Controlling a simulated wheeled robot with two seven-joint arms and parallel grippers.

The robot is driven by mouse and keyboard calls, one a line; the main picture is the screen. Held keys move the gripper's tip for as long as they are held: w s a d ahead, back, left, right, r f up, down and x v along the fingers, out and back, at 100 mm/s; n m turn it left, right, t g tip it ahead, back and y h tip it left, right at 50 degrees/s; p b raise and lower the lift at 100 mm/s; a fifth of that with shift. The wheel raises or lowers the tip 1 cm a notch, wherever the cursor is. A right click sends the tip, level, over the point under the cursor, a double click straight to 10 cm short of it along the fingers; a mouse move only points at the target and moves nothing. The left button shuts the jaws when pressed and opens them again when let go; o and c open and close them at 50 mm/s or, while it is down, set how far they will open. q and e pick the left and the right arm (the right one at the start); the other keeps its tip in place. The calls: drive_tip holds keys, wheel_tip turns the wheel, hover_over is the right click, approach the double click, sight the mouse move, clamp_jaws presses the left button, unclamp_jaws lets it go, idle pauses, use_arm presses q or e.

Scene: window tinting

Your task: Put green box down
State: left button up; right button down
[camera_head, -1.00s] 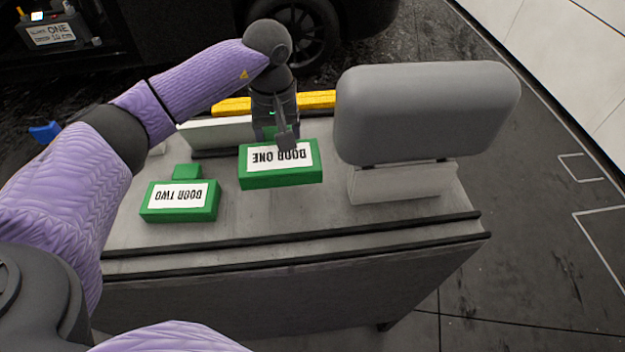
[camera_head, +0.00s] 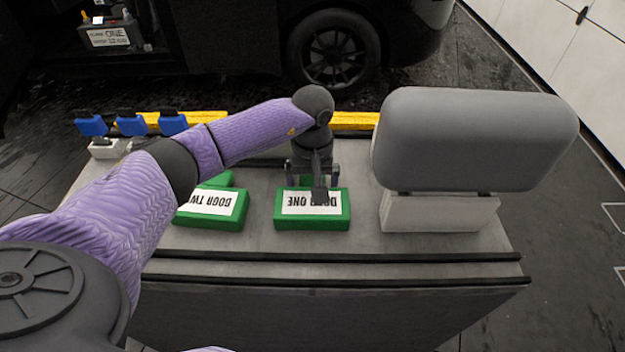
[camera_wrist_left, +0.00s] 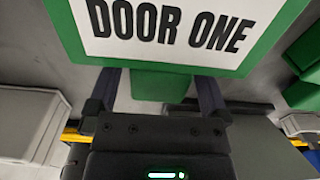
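The green box labelled DOOR ONE (camera_head: 283,222) sits on the grey bench top, its label upside down in the head view. It also shows close up in the left wrist view (camera_wrist_left: 262,42), with its green tab (camera_wrist_left: 160,84) between my fingers. My left gripper (camera_head: 314,178) is at the box's far side. Its fingers are spread, and the left wrist view (camera_wrist_left: 158,92) shows gaps between them and the tab. Whether the box lies fully flat is hard to tell. My right gripper is out of view.
A second green box, DOOR TWO (camera_head: 238,212), lies just left, partly hidden by my left arm. A large grey padded block on a pale base (camera_head: 470,140) stands to the right. Blue-topped items (camera_head: 131,125) and a yellow bar (camera_head: 355,120) are at the back. The bench's front strip is clear.

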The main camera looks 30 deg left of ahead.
sight(312, 179)
use_arm(q)
drive_tip(key=shift+r, duration=0.2)
wheel_tip(312, 179, up, 12)
drive_tip(key=p, duration=0.3)
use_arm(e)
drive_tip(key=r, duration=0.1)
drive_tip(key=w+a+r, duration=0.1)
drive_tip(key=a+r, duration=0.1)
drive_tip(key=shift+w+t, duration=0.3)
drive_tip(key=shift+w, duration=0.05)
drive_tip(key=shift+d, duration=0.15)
